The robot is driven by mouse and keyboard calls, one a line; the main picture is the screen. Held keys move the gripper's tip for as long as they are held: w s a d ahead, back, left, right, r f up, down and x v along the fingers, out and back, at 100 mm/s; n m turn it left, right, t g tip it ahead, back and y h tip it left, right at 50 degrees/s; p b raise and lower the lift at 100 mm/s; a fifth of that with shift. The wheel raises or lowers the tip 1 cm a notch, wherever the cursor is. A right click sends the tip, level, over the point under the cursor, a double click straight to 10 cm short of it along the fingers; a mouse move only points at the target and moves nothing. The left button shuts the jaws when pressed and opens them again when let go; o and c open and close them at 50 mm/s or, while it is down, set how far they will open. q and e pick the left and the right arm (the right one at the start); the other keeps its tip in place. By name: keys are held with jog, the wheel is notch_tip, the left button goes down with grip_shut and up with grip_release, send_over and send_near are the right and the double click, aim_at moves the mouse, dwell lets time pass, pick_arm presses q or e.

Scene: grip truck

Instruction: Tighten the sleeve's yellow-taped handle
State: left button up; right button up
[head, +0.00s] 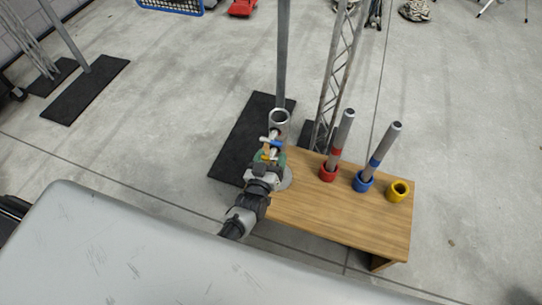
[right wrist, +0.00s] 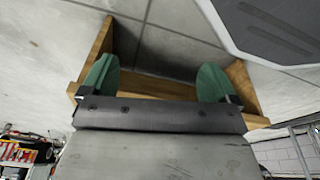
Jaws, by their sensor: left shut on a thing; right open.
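A metal sleeve (head: 279,118) with an open round top stands at the left end of the wooden table. A blue-taped handle (head: 276,142) sticks out from its side. Just below it, a bit of the yellow-taped handle (head: 267,156) shows at the tips of my left gripper (head: 269,158). The left gripper is shut on this handle, and its green fingers hide most of it. In the right wrist view my right gripper (right wrist: 158,84) is open, with two green fingers wide apart and nothing between them. The right gripper does not show in the head view.
The wooden table (head: 320,222) also holds a red ring (head: 328,173) and a blue ring (head: 364,181), each with a tilted metal tube, and an empty yellow ring (head: 398,190). A tall pole and a lattice truss (head: 335,80) stand behind. A black mat (head: 240,142) lies left.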

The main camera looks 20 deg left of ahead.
pick_arm(q)
jog(key=shift+m, duration=0.5)
pick_arm(e)
jog(key=shift+s+f, duration=0.25)
jog(key=shift+f, duration=0.1)
jog(key=shift+s+d+f, duration=0.1)
pick_arm(q)
jog(key=o, duration=0.9)
jog(key=shift+s, duration=0.2)
jog(key=s+p, duration=0.1)
jog(key=s, duration=0.9)
jog(key=shift+s+a+p, duration=0.2)
jog(key=shift+s+p, duration=0.05)
jog(key=shift+p, duration=0.1)
pick_arm(e)
jog(key=s+f, duration=0.3)
jog(key=shift+s+d+f, duration=0.1)
jog(key=shift+s+d, duration=0.15)
jog(key=shift+s, duration=0.1)
